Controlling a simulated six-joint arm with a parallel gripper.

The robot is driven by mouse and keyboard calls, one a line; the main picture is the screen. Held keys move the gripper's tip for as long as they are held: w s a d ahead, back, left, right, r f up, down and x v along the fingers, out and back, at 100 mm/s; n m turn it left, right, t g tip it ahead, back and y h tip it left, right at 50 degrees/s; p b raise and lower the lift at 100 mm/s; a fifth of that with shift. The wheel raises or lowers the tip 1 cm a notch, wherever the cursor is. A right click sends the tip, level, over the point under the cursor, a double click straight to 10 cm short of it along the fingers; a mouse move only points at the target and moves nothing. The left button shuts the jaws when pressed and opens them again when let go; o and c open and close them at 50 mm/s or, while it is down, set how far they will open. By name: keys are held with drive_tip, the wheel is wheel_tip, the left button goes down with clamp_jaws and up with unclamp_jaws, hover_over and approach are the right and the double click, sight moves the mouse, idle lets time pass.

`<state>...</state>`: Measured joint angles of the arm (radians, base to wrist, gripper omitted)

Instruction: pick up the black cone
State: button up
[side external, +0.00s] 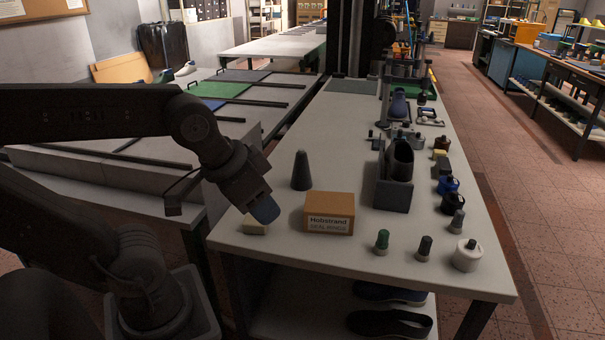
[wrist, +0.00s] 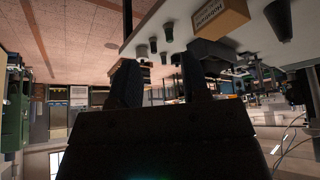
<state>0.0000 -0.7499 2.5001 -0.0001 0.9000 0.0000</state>
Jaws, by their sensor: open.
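The black cone (side external: 301,172) stands upright on the white table, behind and left of the cardboard box in the side view. In the wrist view, which looks upside down, a dark cone (wrist: 279,18) shows at the top right, outside the span of the fingers. My gripper (side external: 264,209) is in the air left of the cone, above the table's near left corner, apart from the cone. In the wrist view my gripper (wrist: 160,75) has its two dark fingers spread with nothing held between them.
A cardboard box (side external: 329,213) stands just right of the cone. A pale block (side external: 255,225) lies below my gripper. A dark shoe holder (side external: 394,178) stands farther right. Several small capped pieces, one green (side external: 382,241), line the right and front edges. The table behind the cone is clear.

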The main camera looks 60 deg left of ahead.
drive_tip(key=shift+o, duration=0.3)
drive_tip(key=o, duration=0.5)
drive_tip(key=shift+c, duration=0.2)
